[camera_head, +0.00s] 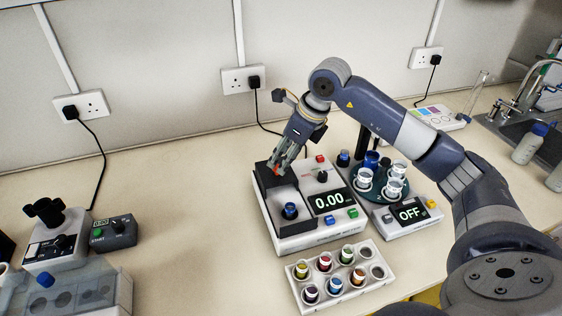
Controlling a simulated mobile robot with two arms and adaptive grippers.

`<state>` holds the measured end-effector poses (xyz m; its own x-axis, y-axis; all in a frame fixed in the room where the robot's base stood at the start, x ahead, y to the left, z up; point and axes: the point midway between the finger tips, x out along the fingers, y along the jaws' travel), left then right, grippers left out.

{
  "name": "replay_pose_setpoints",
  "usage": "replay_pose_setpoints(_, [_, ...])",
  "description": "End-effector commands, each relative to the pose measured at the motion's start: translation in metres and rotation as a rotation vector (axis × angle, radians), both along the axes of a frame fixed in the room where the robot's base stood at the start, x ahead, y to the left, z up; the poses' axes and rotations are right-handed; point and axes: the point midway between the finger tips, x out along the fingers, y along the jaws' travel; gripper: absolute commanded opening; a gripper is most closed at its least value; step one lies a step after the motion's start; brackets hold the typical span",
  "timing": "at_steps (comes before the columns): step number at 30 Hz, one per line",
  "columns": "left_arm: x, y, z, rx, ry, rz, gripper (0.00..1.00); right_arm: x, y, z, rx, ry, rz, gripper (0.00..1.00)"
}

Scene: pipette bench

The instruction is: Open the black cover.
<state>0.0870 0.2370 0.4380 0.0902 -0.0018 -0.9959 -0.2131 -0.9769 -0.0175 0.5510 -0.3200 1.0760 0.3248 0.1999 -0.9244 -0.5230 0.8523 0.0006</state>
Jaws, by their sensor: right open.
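The black cover (264,178) is at the back left of the white meter (293,239), whose display reads 0.00. Whether it is raised or lies flat is hard to tell, as my right gripper hides part of it. My right gripper (277,170) points down at the cover with its fingers apart. Contact between the fingers and the cover cannot be made out. A blue-capped vial (290,210) shows in the meter just in front of the cover. My left gripper is not in view.
A vial rack (322,304) stands in front of the meter. A round carousel with white cups (395,188) and a control box reading OFF (411,214) stand to its right. A microscope-like device (50,235) is at far left.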

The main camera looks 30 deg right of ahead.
Motion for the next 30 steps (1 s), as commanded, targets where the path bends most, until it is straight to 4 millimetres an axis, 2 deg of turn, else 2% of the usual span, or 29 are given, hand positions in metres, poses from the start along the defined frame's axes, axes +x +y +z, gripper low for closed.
replay_pose_setpoints(1, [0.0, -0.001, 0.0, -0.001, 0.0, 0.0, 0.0, -0.003, -0.003, 0.013, -0.002, -0.007, -0.001, 0.41])
replay_pose_setpoints(6, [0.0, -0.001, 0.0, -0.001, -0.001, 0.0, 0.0, -0.015, -0.01, 0.046, -0.001, -0.005, -0.002, 0.41])
replay_pose_setpoints(12, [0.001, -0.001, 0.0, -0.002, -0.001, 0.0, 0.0, -0.025, -0.016, 0.073, -0.001, -0.003, -0.001, 0.41])
replay_pose_setpoints(18, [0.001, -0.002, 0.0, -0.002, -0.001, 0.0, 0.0, -0.028, -0.017, 0.081, -0.001, 0.0, 0.0, 0.41])
replay_pose_setpoints(30, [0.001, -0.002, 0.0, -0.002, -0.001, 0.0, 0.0, -0.028, -0.017, 0.081, 0.001, -0.001, 0.0, 0.41])
